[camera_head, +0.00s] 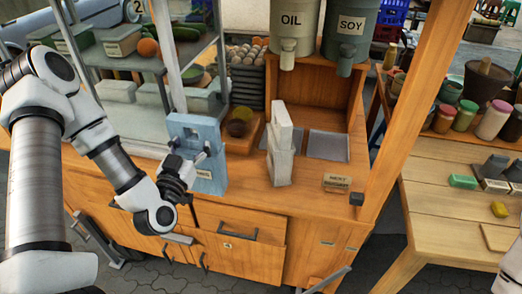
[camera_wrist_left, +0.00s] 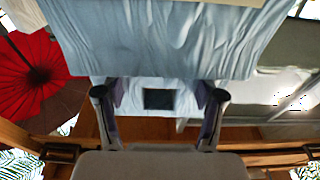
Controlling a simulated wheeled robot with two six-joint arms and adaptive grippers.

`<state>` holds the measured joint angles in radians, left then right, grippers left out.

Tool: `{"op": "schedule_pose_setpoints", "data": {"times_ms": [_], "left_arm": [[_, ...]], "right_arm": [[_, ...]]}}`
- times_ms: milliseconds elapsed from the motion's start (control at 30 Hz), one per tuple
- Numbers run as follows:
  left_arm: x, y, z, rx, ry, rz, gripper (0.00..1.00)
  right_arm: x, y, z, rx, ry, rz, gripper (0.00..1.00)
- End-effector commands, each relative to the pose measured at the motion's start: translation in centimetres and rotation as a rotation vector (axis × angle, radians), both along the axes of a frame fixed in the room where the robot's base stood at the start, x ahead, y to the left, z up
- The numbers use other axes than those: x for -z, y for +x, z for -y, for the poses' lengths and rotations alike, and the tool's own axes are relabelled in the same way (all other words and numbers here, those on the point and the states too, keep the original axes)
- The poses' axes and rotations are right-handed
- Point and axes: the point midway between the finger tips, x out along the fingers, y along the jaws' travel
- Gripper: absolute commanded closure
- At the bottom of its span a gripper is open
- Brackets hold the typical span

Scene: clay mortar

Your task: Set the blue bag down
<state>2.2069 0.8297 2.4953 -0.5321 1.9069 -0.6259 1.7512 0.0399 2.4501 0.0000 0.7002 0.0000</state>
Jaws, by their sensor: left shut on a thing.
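The blue bag (camera_head: 188,129) is upright above the front of the wooden cart counter, left of the white bags. It fills the upper part of the left wrist view (camera_wrist_left: 165,35). My left gripper (camera_head: 190,160) is at the bag's near face, and its fingers (camera_wrist_left: 160,103) are shut on it, one at each side of a pale blue part with a dark square. I cannot tell whether the bag's bottom touches the counter. The right gripper is out of view; only a bit of white arm shows at the lower right.
OIL (camera_head: 290,32) and SOY (camera_head: 350,35) dispensers stand behind. A glass case (camera_head: 140,60) is at the left, and a post (camera_head: 415,100) at the right. Bare counter lies between the blue and white bags.

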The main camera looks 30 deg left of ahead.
Motion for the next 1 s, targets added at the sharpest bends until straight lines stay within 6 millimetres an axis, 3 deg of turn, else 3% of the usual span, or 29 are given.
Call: {"op": "schedule_pose_setpoints", "data": {"times_ms": [33, 100, 267, 467, 1000], "left_arm": [[1.0, 0.4, 0.0, -0.002, 0.001, 0.008, 0.66], [1.2, 1.0, -0.1, -0.002, 0.001, 0.009, 0.66], [1.1, 2.0, -0.1, 0.001, -0.002, 0.008, 0.66], [1.3, 4.6, -0.2, 0.003, 0.002, 0.007, 0.66], [1.5, 14.7, -0.7, 0.001, 0.002, 0.003, 0.66]], "right_arm": [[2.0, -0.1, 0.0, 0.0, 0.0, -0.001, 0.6], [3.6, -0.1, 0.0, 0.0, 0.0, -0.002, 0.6], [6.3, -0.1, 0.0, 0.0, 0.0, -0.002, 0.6], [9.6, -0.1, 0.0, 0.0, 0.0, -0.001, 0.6], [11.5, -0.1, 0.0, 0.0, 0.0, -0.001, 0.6]]}}
